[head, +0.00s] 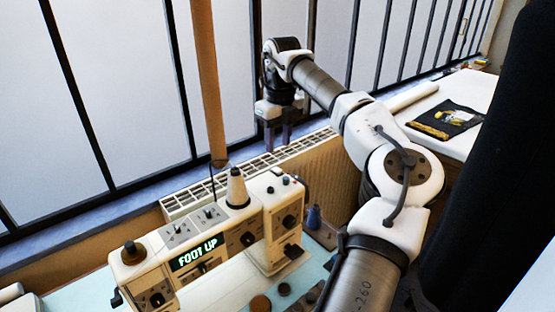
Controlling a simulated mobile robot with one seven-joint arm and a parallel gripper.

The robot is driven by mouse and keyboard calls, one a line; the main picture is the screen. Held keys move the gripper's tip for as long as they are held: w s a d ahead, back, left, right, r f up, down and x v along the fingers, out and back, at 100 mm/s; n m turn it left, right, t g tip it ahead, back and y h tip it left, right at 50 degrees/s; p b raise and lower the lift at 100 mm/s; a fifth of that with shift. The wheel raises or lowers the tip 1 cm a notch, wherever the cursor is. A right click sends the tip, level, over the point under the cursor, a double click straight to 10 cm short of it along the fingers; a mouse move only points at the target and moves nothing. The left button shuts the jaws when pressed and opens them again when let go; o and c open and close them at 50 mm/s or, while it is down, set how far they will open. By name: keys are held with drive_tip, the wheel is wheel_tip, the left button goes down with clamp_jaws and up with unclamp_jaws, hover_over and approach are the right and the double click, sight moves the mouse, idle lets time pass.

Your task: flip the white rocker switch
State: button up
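A cream sewing machine (219,252) stands at the lower middle, with a lit green display (197,253) reading "FOOT UP". Small grey panels with tiny controls (209,214) sit on its top. I cannot make out which control is the white rocker switch; it is too small or hidden. My gripper (278,143) points down, above and behind the machine's right end, near the radiator grille. Its two dark fingers are apart with nothing visible between them. It appears clear of the machine.
A cream thread cone (237,188) stands on the machine top. A radiator (318,160) runs behind, below barred windows and a wooden post (208,80). A white table (462,98) with a dark pouch (443,119) lies at right.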

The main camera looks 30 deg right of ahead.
wheel_tip(320, 180, up, 7)
drive_tip(key=shift+s, duration=0.25)
drive_tip(key=shift+f, duration=0.1)
idle(0.4)
